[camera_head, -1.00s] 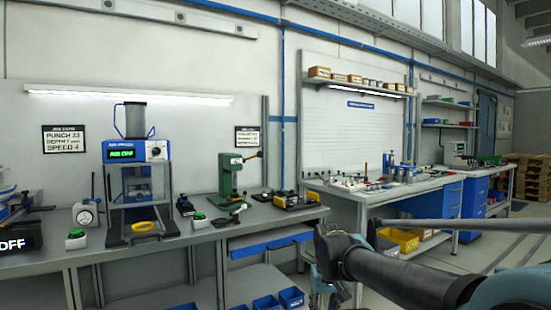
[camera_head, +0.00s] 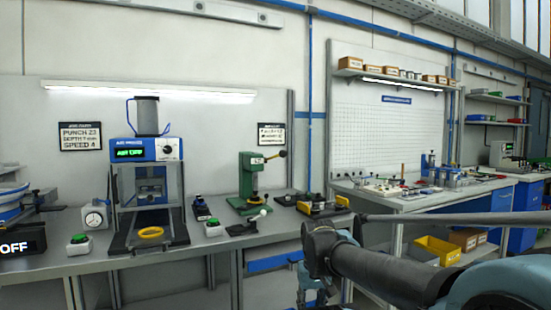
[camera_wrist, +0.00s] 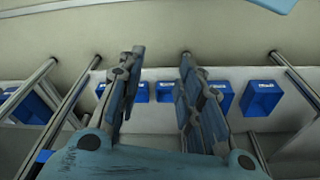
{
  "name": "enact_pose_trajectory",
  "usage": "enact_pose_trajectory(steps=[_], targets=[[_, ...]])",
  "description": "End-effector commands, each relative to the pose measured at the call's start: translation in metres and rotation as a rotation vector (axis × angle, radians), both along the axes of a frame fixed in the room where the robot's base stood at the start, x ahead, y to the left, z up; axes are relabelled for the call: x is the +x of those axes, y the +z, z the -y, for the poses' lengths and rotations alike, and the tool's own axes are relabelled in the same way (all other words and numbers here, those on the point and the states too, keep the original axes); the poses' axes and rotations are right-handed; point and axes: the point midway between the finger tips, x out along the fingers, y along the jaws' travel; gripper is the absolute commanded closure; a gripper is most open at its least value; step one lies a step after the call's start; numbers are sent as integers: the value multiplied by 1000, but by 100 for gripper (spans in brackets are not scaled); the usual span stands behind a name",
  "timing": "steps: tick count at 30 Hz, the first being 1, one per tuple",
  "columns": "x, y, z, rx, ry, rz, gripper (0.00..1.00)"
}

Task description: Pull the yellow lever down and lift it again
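No lever that is clearly yellow all over shows. A yellow ring (camera_head: 150,232) lies on the base of the air press (camera_head: 146,150) at left. My gripper (camera_wrist: 160,62) is open and empty in the wrist view, its two fingers well apart. In the head view my arm comes in from the right, and its end is low in front of the bench, apart from the green press.
The grey bench (camera_head: 50,263) runs along the wall. A yellow and black device (camera_head: 322,208) sits right of the green press. Blue bins (camera_wrist: 262,97) are under the gripper in the wrist view. A yellow bin (camera_head: 437,250) stands beyond my arm. A second bench is at right.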

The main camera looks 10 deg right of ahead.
Motion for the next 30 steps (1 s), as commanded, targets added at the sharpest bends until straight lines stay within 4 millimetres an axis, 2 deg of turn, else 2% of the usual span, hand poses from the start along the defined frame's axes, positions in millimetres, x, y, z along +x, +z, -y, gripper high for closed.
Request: enact_pose_trajectory(steps=[5, 6, 8, 9, 11, 13, 17, 20, 24, 30], targets=[[0, 0, 0, 0, 0, 0, 67], [0, 0, 0, 0, 0, 0, 64], [-1, 1, 0, 0, 0, 6, 51], [-5, 5, 0, 0, -1, 20, 48], [2, 8, 1, -2, -4, 44, 48], [21, 14, 2, -6, -13, 93, 48], [75, 35, 7, -15, -34, 251, 48], [127, 59, 11, -22, -49, 406, 48], [195, 98, 16, -26, -64, 625, 48], [278, 160, 19, -22, -70, 938, 48]])
